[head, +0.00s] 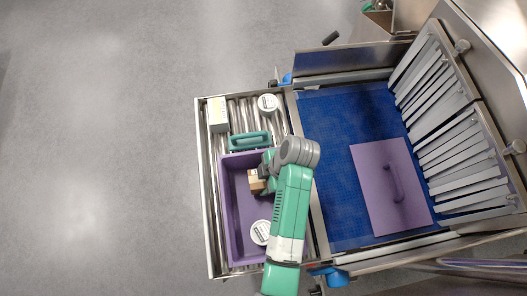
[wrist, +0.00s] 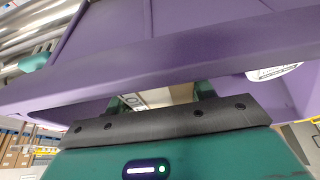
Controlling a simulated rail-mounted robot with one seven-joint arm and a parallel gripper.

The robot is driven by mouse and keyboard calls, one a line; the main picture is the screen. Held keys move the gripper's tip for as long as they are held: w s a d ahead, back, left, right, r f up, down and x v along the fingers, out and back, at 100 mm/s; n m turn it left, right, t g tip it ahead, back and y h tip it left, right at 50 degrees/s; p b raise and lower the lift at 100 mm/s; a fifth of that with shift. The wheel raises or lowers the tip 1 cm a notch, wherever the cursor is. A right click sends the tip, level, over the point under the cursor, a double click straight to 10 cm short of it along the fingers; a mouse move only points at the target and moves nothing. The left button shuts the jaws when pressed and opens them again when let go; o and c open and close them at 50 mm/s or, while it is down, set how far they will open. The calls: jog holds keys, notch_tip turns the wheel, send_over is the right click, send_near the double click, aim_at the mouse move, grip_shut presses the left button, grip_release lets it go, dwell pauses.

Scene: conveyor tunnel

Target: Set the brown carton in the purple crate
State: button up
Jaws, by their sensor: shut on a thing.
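The purple crate (head: 229,210) lies on the rollers at the left of the blue belt, and its purple wall (wrist: 130,66) fills much of the wrist view. The brown carton (head: 257,182) is over the crate's inside, near its upper right part in the head view. My gripper (head: 265,177) is shut on the carton, which shows between the fingers in the wrist view (wrist: 163,97). My arm covers the crate's right side. Whether the carton touches the crate floor, I cannot tell.
A round white tin (head: 261,232) is inside the crate. A teal piece (head: 250,141), another white tin (head: 268,103) and a pale box (head: 218,114) are on the rollers above the crate. A purple panel with a handle (head: 376,198) lies on the blue belt (head: 345,125).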

jog(key=shift+f, duration=1.15)
jog(key=shift+f, duration=0.2)
jog(key=o, duration=1.4)
jog(key=p+v, duration=0.1)
jog(key=v, duration=1)
jog(key=shift+r, duration=0.4)
jog(key=shift+d+r+p, duration=0.2)
jog(key=shift+r+p, duration=0.1)
jog(key=shift+p, duration=0.1)
